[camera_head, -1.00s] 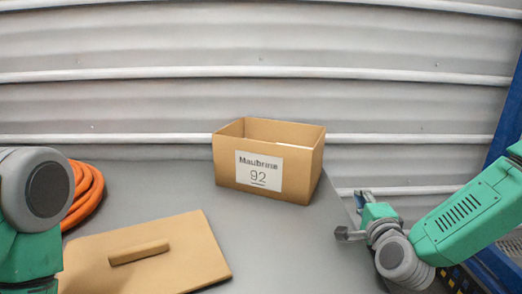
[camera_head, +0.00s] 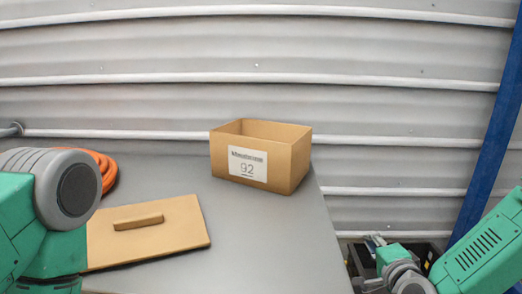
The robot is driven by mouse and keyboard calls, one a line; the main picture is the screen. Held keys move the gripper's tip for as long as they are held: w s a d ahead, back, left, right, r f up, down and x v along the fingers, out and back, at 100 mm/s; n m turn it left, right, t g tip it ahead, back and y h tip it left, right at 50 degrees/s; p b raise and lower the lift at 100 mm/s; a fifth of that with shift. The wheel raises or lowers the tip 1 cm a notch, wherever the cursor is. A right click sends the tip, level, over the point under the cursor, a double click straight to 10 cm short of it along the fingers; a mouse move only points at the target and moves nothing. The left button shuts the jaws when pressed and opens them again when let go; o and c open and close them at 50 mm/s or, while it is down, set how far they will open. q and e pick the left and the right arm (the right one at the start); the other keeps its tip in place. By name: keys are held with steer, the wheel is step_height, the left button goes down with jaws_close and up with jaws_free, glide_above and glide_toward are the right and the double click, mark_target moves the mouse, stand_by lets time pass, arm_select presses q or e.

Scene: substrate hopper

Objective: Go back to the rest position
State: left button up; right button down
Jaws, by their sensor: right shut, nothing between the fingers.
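An open cardboard box (camera_head: 292,165) with a white label marked 92 stands upright on the grey table (camera_head: 262,240). Its flat lid (camera_head: 170,240), with a raised handle bar (camera_head: 138,222), lies on the table at the left. My right gripper (camera_head: 368,262) is at the lower right, off the table's right edge and apart from the box. It is shut and empty. My left arm comes in at the left, beside the lid. Its gripper is out of view.
An orange coiled hose (camera_head: 107,170) lies at the back left, partly hidden by my left arm. A blue post (camera_head: 490,150) stands at the right. A dark bin (camera_head: 425,252) is below the table's right side. The table's middle is clear.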

steer(key=s+f+n+g+y, duration=0.2)
steer(key=s+f+n+g, duration=0.7)
steer(key=s+f, duration=1.1)
arm_select(q)
steer(key=shift+s+d+r, duration=0.1)
steer(key=shift+d+r, duration=0.15)
steer(key=shift+d, duration=0.4)
arm_select(e)
steer(key=s+d+f+n+g+h, duration=0.1)
steer(key=s+f+n+g, duration=0.1)
steer(key=s, duration=0.6)
steer(key=s+d+f+n+g+h, duration=0.1)
steer(key=s+n+g, duration=0.3)
steer(key=s, duration=0.5)
steer(key=shift+s+d+f+n, duration=0.15)
steer(key=shift+d+f+n, duration=0.3)
steer(key=shift+d, duration=0.35)
arm_select(q)
steer(key=shift+a+f, duration=0.15)
steer(key=shift+a, duration=0.2)
arm_select(e)
steer(key=shift+a+r, duration=0.1)
steer(key=shift+a, duration=0.25)
arm_select(q)
steer(key=shift+d, duration=0.25)
arm_select(e)
steer(key=shift+d, duration=0.25)
